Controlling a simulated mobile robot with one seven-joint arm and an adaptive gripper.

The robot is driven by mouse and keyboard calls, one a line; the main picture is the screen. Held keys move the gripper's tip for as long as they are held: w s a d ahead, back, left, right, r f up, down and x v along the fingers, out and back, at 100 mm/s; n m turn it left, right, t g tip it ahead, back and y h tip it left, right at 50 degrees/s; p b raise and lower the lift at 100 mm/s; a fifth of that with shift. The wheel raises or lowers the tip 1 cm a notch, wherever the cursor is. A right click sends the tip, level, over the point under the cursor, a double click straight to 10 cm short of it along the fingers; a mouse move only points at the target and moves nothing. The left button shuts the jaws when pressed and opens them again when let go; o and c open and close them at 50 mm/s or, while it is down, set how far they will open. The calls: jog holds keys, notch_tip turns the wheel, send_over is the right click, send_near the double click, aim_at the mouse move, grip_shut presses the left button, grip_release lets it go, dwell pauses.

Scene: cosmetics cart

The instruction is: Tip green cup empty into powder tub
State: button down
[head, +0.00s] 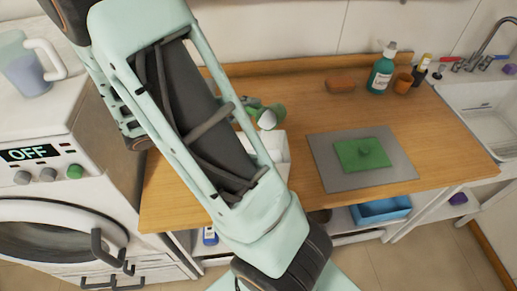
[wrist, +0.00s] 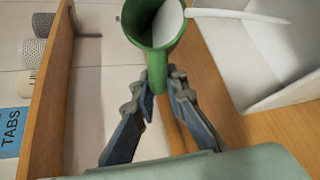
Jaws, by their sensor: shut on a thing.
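The green cup (wrist: 156,35) is in my gripper (wrist: 160,84) in the wrist view. My fingers are closed on its handle, and white powder shows inside the cup. In the head view the cup (head: 278,110) is mostly hidden behind my arm and looks tilted, above the worktop's left part. The powder tub appears to be the white open box (wrist: 286,92) right of the cup in the wrist view. In the head view this white box (head: 279,151) is partly covered by my arm. What lies in it cannot be made out.
The sink (head: 482,112) is right, the washing machine (head: 40,190) left. Worktop around the mat is clear.

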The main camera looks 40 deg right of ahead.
jog(key=shift+a+f+h+b, duration=0.1)
jog(key=shift+f+h+b, duration=0.4)
jog(key=shift+b, duration=0.6)
jog(key=shift+s+a+r+m+h+b, duration=0.15)
jog(key=shift+a+r+m+h+b, duration=0.2)
jog(key=shift+b, duration=0.5)
jog(key=shift+s+a+r+m+h+b, duration=0.15)
jog(key=shift+a+h+b, duration=0.15)
jog(key=shift+h+b, duration=0.4)
jog(key=shift+a+h+b, duration=0.15)
jog(key=shift+h+b, duration=0.3)
jog(key=shift+b, duration=0.9)
jog(key=shift+m+b, duration=0.3)
jog(key=shift+b, duration=0.25)
jog(key=shift+a+h+b, duration=0.1)
jog(key=shift+h+b, duration=0.25)
jog(key=shift+h, duration=0.05)
jog(key=shift+r, duration=0.25)
jog(key=shift+s, duration=0.1)
jog(key=shift+a+m+h+b, duration=0.1)
jog(key=shift+m+h+b, duration=0.2)
jog(key=shift+h+b, duration=0.3)
